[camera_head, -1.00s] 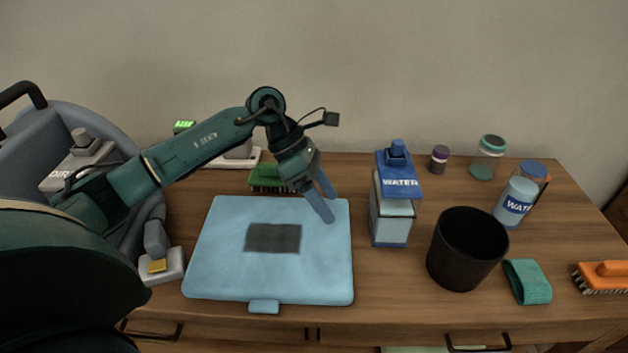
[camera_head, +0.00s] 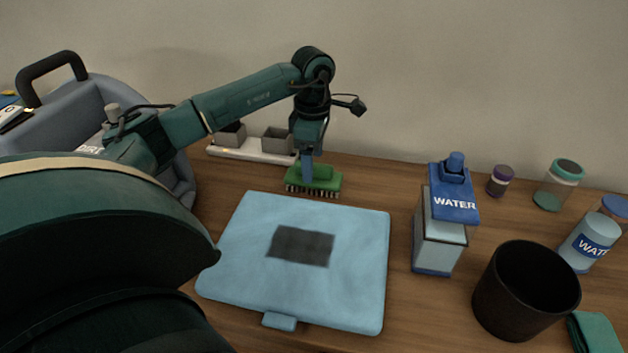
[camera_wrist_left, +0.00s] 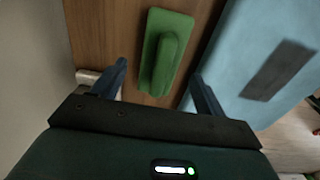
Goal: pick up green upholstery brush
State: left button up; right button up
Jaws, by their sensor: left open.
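The green upholstery brush (camera_head: 329,181) lies on the wooden table behind the light blue cushion, bristles down. In the left wrist view the brush (camera_wrist_left: 176,40) shows its green back and raised handle. My left gripper (camera_head: 308,172) is over the brush, pointing down. In the left wrist view the open fingers of the left gripper (camera_wrist_left: 160,82) stand to either side of the brush's near end, with gaps on both sides. The fingers are not closed on it. My right gripper is not in view.
The light blue cushion (camera_head: 353,262) with a dark patch lies just in front of the brush. A white tray (camera_head: 250,152) with grey blocks is behind left.

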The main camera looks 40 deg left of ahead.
aim_at(316, 176)
pick_arm(q)
jog(key=f, duration=0.5)
jog(key=shift+w+d+f, duration=0.15)
jog(key=shift+d, duration=0.2)
jog(key=c, duration=1.1)
